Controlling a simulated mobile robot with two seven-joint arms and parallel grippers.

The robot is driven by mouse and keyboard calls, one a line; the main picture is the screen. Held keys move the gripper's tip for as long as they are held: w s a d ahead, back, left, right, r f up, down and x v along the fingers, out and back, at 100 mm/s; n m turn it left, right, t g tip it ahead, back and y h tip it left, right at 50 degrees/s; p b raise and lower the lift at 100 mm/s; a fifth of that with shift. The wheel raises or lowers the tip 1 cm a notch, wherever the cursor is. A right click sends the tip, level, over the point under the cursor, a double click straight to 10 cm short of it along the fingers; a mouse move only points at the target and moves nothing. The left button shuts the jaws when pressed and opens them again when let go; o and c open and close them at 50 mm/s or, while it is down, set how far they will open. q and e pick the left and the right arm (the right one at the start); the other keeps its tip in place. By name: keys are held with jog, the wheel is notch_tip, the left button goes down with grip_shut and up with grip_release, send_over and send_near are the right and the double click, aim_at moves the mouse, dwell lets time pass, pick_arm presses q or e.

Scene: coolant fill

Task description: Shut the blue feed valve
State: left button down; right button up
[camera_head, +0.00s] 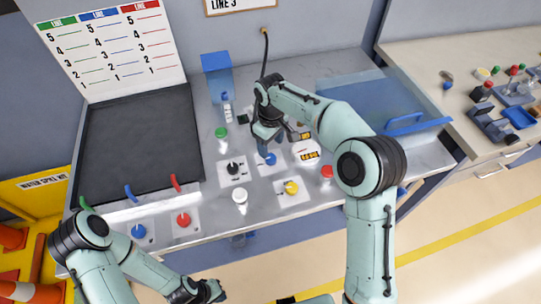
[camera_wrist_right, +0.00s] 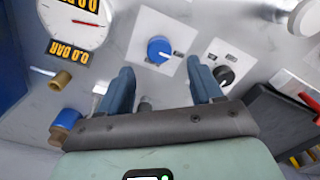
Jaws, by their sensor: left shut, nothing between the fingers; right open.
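A blue knob (camera_head: 270,159) sits on a white plate on the grey bench top. It also shows in the right wrist view (camera_wrist_right: 160,50), just beyond and between the fingertips. My right gripper (camera_head: 278,136) is open above this knob, its fingers apart and not visibly touching it. The fingers (camera_wrist_right: 161,74) frame an empty gap. A second blue knob (camera_head: 138,231) is on a plate at the front left, beside a red knob (camera_head: 183,219). I cannot tell which blue knob is the feed valve. My left gripper (camera_head: 208,291) is shut and empty, low in front of the bench.
A black knob (camera_head: 233,168), a yellow knob (camera_head: 291,187), a white knob (camera_head: 240,196) and a gauge (camera_head: 306,151) surround the near blue knob. A red knob (camera_head: 327,172) stands right of them. A dark panel (camera_head: 140,140) and a blue clear-lidded tray (camera_head: 378,100) flank the area.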

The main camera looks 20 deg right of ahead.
aim_at(271, 157)
notch_tip(271, 157, down, 7)
jog(key=shift+w+r, duration=0.1)
jog(key=shift+r, duration=0.05)
jog(key=c, duration=1.1)
jog(key=shift+o, duration=0.2)
